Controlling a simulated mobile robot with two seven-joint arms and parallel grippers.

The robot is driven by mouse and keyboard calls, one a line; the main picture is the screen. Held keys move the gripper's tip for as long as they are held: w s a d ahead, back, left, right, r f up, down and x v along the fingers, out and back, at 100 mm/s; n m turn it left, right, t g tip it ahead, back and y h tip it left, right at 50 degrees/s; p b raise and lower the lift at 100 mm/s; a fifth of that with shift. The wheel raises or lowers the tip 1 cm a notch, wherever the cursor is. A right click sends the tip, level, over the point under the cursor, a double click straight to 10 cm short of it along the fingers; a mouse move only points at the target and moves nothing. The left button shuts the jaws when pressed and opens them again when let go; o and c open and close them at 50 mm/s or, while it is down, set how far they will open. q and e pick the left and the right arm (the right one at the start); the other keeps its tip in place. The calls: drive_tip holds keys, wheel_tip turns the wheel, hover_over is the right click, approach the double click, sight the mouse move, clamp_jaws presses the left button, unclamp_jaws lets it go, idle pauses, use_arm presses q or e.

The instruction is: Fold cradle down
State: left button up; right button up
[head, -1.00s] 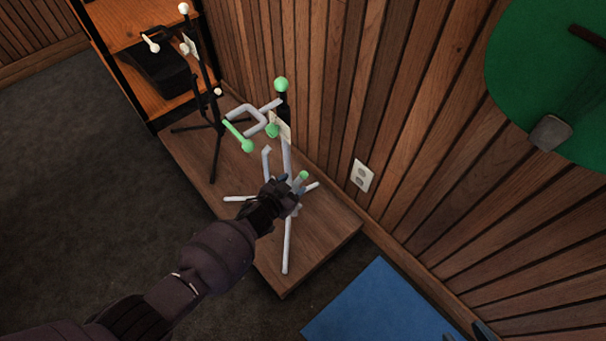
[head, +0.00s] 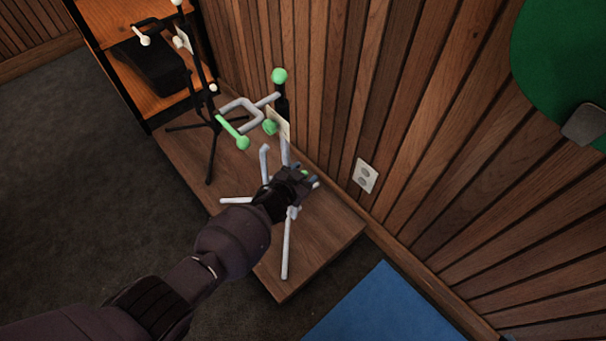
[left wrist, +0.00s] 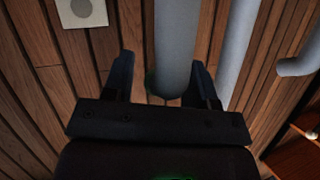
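A grey tubular stand with green tips stands on a low wooden platform; its front leg (head: 286,250) points toward me. The cradle's bent left arm (head: 265,160) sticks up beside my left gripper (head: 308,177). The gripper hides most of the other cradle arm and the lower post. In the left wrist view, my left gripper (left wrist: 163,88) is open, with its fingers on either side of a thick grey tube (left wrist: 174,45). Gaps show beside the tube, and I cannot tell whether it is touched. My right gripper is not in view.
The stand's upper fork (head: 240,113) and green top knob (head: 279,75) rise behind my gripper. A black stand (head: 212,145) is at the left of the platform (head: 320,250). The slatted wall with an outlet (head: 365,175) is close at right. A blue mat (head: 380,310) lies in front.

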use_arm(q)
clamp_jaws()
drive_tip(key=shift+s+a, duration=0.1)
drive_tip(key=s+a+f+n+t+h, duration=0.1)
drive_tip(key=s+a+t+h, duration=0.3)
drive_tip(key=s+a, duration=0.3)
drive_tip(key=shift+a+f+n+t, duration=0.25)
drive_tip(key=shift+a+n+t, duration=0.25)
drive_tip(key=shift+a, duration=1.15)
drive_tip(key=shift+s+a, duration=0.1)
drive_tip(key=shift+s, duration=0.1)
drive_tip(key=shift+o, duration=0.4)
unclamp_jaws()
drive_tip(key=shift+f, duration=0.1)
